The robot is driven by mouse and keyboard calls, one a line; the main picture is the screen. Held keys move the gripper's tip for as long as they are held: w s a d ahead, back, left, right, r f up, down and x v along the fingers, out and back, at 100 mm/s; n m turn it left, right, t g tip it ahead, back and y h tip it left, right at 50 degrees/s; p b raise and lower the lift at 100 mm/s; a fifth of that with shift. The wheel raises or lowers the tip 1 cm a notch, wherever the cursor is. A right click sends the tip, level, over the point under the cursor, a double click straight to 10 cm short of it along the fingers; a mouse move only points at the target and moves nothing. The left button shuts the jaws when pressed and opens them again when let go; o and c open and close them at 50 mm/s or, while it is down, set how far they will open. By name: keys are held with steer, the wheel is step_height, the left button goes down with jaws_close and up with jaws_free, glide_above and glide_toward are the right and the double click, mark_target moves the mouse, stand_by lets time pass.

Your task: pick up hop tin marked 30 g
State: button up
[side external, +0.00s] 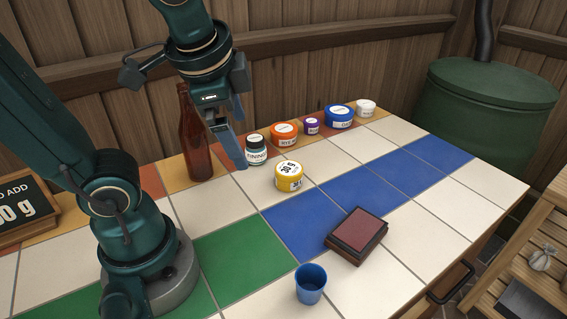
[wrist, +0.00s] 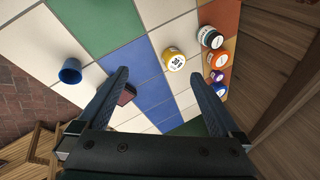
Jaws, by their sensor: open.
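The hop tin marked 30 g (side external: 289,177) is a small yellow tin with a white label, standing upright on a white tile in the middle of the table. In the wrist view the yellow tin (wrist: 173,60) lies ahead of the jaws, a little right of centre between them. My gripper (side external: 238,150) is open and empty, above the table and to the left of the tin in the side view. In the wrist view its two fingers (wrist: 158,82) are spread wide. Nothing hides the tin.
A white-labelled jar (side external: 256,151), an orange tin (side external: 284,135), a small purple tin (side external: 312,126), a blue tin (side external: 340,117) and a white tin (side external: 366,108) line the back. A brown bottle (side external: 197,140) stands left. A blue cup (side external: 310,285) and a dark-red pad (side external: 356,234) are in front.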

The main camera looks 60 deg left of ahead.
steer(key=w+a+m+y, duration=0.6)
steer(key=w+m, duration=0.1)
steer(key=m, duration=0.2)
steer(key=r+m+t+y, duration=0.1)
steer(key=m+y, duration=0.3)
steer(key=m, duration=0.4)
glide_above(290, 172)
step_height(290, 172, down, 19)
steer(key=shift+d+r, duration=0.1)
steer(key=shift+r, duration=0.1)
steer(key=shift+h, duration=0.3)
steer(key=shift+x, duration=2.55)
steer(key=c, duration=1.2)
